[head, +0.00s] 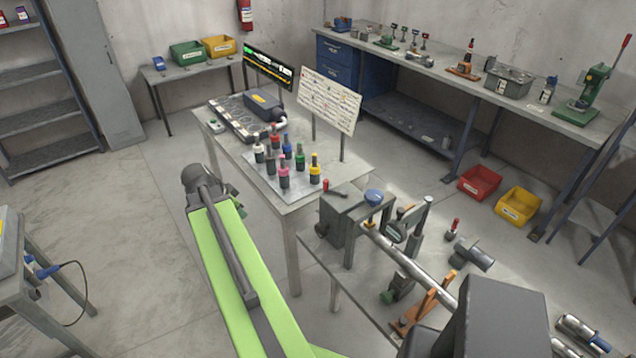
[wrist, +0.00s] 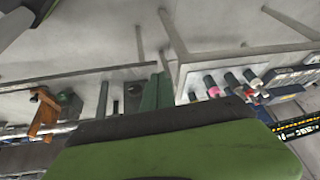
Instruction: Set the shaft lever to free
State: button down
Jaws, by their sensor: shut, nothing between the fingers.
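The auger rig stands on a low bench (head: 345,278) in the head view. A grey housing (head: 345,222) with a blue knob (head: 374,196) is at its left end. A small red-ended lever (head: 332,188) lies on the housing's top. Another upright red-handled lever (head: 453,228) stands behind the steel shaft (head: 432,264). I cannot tell which is the shaft lever, or read any setting. An orange bracket (head: 428,304) is by the shaft; it also shows upside down in the wrist view (wrist: 44,115). My gripper's fingers show in neither view.
My green arm link crosses the head view's lower middle. A table (head: 222,150) with several coloured bottles (head: 284,176) and a sign (head: 330,99) stands behind the housing. Red (head: 480,182) and yellow (head: 518,204) bins sit on the floor at right.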

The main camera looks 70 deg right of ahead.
jog(key=s+d+r+m+g+h+p, duration=0.1)
jog(key=s+d+r+m+g+h, duration=0.3)
jog(key=s+d+m, duration=0.85)
jog(key=s+d+f+n+y+b, duration=0.1)
jog(key=s+d+f+b, duration=0.1)
jog(key=d, duration=0.3)
jog(key=s+d+f+n+t+y+b, duration=0.1)
jog(key=s+d+f+b, duration=0.2)
jog(key=d+f+b, duration=0.1)
jog(key=shift+s+d+f+b, duration=0.4)
jog(key=shift+d+b, duration=0.25)
jog(key=shift+d, duration=0.4)
